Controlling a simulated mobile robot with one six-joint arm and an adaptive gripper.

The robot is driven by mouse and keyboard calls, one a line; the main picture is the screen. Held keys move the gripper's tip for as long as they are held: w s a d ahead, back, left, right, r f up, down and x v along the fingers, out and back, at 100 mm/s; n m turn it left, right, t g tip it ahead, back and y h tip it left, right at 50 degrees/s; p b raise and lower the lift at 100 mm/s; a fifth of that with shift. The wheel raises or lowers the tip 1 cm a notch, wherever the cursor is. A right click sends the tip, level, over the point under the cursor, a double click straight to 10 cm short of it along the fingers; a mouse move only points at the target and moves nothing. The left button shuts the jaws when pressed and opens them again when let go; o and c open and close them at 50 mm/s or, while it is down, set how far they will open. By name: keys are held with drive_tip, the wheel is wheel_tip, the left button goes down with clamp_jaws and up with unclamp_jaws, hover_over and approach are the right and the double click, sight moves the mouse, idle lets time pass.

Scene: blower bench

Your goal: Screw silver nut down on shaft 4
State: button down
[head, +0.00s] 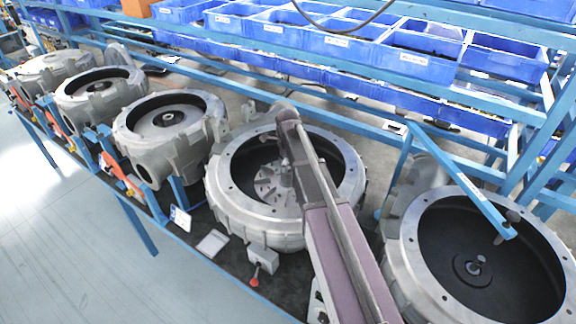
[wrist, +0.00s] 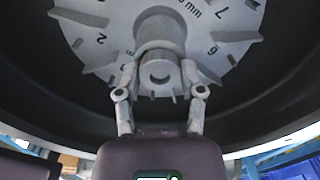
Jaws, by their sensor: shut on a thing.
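My gripper (wrist: 160,78) has its two fingers closed on opposite sides of a small grey round part with a dark centre hole, which I take to be the silver nut (wrist: 158,88). The nut sits at the hub of a grey finned disc (wrist: 105,40) marked with numbers; the disc also shows in the head view (head: 268,190). The disc lies inside a round metal blower housing (head: 235,215), second from the right. My arm reaches over this housing and hides part of the hub. The shaft and its thread are hidden at the nut.
A larger open housing with a bare shaft (head: 477,263) stands at the right. Several more housings, including the near one (head: 125,125), line the bench to the left. Blue rails (head: 350,105) and blue bins (head: 420,65) run behind. A red-knobbed lever (head: 255,280) sticks out in front.

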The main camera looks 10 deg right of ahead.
drive_tip(key=m, duration=0.7)
idle(0.3)
drive_tip(key=shift+c, duration=2.4)
unclamp_jaws()
